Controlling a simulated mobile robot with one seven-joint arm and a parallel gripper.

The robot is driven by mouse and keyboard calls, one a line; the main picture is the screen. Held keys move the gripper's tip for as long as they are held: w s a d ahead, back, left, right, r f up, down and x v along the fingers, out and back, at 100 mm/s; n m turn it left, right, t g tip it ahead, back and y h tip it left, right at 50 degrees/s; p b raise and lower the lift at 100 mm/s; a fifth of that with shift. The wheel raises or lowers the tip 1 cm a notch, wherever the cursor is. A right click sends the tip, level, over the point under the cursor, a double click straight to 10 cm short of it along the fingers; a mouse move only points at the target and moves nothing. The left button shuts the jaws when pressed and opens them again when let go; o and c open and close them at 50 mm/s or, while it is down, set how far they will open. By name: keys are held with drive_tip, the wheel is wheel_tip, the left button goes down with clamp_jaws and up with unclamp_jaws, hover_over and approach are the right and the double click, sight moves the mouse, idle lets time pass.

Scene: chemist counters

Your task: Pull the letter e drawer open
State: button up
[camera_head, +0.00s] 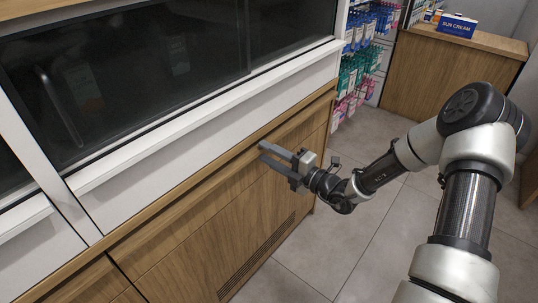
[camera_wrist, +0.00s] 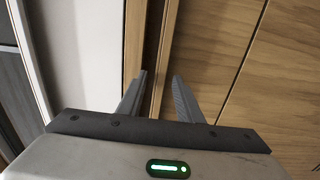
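No letter e label is readable in either view. The wooden counter front has a long drawer front (camera_head: 212,203) below a narrow wooden top strip (camera_head: 130,232), with a dark groove between them. My gripper (camera_head: 263,152) is at the upper part of this front, near its far right end, with its fingers pointing at the wood. In the wrist view my gripper (camera_wrist: 160,76) has its two fingers apart, with the wooden edge and dark groove (camera_wrist: 160,60) showing between them. Nothing is visibly held. I cannot tell whether the fingertips touch the wood.
A white ledge (camera_head: 215,115) and dark glass case (camera_head: 130,70) rise above the wooden front. A vent grille (camera_head: 258,255) is low on the front. Hanging packets (camera_head: 362,55) and a counter with a sun cream box (camera_head: 457,25) stand behind. The tiled floor (camera_head: 325,245) is clear.

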drive_tip(key=shift+c, duration=0.4)
clamp_jaws()
drive_tip(key=p+v, duration=0.8)
drive_tip(key=v, duration=1.3)
drive_tip(key=shift+s, duration=0.2)
drive_tip(key=shift+d, duration=0.15)
drive_tip(key=shift+o, duration=0.4)
unclamp_jaws()
